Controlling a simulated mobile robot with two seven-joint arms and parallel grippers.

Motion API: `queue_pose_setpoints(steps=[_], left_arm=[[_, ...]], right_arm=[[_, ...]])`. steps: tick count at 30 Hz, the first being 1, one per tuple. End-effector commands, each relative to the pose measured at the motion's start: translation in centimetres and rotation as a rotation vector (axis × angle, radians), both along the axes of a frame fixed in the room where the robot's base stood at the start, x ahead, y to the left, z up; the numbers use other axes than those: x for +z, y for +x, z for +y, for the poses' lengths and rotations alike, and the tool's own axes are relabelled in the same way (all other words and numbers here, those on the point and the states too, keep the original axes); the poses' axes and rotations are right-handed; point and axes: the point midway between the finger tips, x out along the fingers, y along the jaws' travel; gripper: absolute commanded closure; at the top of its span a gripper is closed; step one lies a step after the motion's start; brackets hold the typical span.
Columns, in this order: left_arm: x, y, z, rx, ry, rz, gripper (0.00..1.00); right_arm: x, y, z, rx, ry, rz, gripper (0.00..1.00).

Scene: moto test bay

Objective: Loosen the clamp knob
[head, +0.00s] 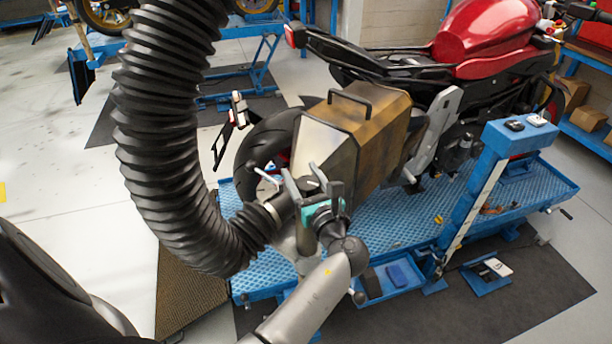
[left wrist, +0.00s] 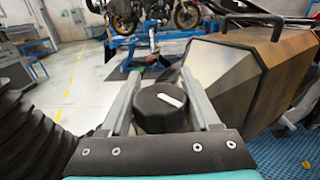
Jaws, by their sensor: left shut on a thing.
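The clamp knob is a round black knob with a white mark on top, seen in the left wrist view (left wrist: 158,112) between my two fingers. In the head view, my left gripper (head: 313,187) is at the end of the black hose, beside the motorcycle's rear. It is shut on the knob, with one grey finger on each side. The knob is mostly hidden by the fingers in the head view. My right gripper is not in either view.
A thick black corrugated hose (head: 160,130) hangs close at the left. A brown and silver angular box (head: 365,125) with a handle is just behind the gripper. The red motorcycle (head: 490,35) stands on a blue lift table (head: 400,226). A blue post (head: 480,190) rises at the right.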

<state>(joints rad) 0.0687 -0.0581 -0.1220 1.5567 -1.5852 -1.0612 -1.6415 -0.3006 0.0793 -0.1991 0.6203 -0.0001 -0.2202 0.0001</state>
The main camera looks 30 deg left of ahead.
Motion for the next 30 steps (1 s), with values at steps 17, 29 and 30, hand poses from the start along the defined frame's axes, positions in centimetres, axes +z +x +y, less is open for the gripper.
queue_pose_setpoints(steps=[17, 29, 30], left_arm=[[0.0, -0.9, 0.5, 0.365, -0.001, -0.003, 0.93], [0.1, -1.1, 0.6, 0.413, 0.001, -0.003, 0.93], [0.1, -1.1, 0.6, 0.413, 0.001, -0.003, 0.93]], right_arm=[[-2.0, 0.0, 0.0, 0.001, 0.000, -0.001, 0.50], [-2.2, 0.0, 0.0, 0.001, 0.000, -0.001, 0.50], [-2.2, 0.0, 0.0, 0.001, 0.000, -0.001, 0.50]])
